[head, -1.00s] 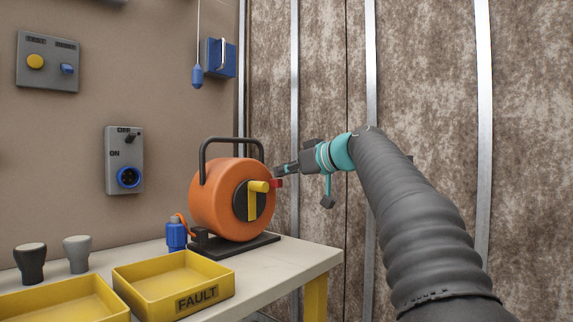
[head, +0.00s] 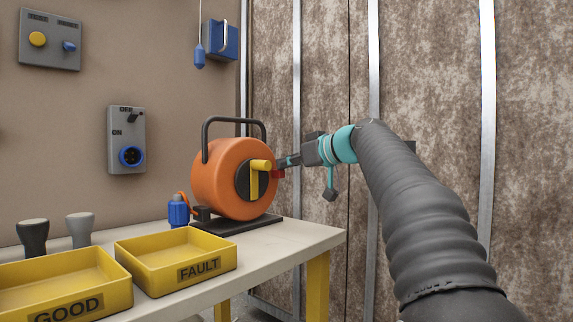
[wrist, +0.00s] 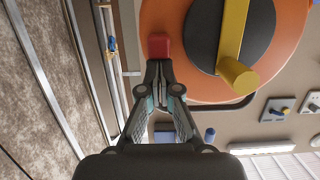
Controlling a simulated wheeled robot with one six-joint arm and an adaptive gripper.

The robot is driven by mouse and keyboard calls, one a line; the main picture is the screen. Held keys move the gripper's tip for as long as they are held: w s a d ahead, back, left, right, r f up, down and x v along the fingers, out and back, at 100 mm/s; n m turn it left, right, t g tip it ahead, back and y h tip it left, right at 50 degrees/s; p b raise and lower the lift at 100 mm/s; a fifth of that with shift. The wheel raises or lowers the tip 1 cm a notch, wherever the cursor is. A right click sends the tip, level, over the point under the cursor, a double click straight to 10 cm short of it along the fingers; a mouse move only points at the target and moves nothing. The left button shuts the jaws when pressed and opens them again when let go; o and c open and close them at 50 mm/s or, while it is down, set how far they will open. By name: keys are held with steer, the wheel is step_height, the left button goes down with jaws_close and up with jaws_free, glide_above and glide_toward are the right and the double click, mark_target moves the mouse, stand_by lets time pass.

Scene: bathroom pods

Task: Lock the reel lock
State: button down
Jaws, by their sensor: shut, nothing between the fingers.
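The orange cable reel (head: 220,180) stands upright on a dark base on the workbench, with a black handle on top. A yellow crank (head: 258,172) sits on its dark hub; it also shows in the wrist view (wrist: 233,35). The small red reel lock (head: 277,174) is at the reel's right edge; in the wrist view the red lock (wrist: 159,46) lies just past my fingertips. My gripper (head: 288,162) is shut and empty, at the right of the reel. In the wrist view its tips (wrist: 159,68) are at the red lock; I cannot tell whether they touch it.
Yellow trays marked GOOD (head: 65,290) and FAULT (head: 175,258) stand on the bench (head: 285,242) left and in front of the reel. A blue plug (head: 178,211) is beside the reel. A wall socket (head: 127,140) is behind. The space right of the bench is open.

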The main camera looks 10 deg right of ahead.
steer(key=shift+w+f, duration=0.1)
steer(key=shift+f, duration=0.2)
step_height(320, 180, up, 5)
steer(key=p, duration=0.4)
steer(key=b+v, duration=0.1)
steer(key=v, duration=0.9)
steer(key=shift+f, duration=0.25)
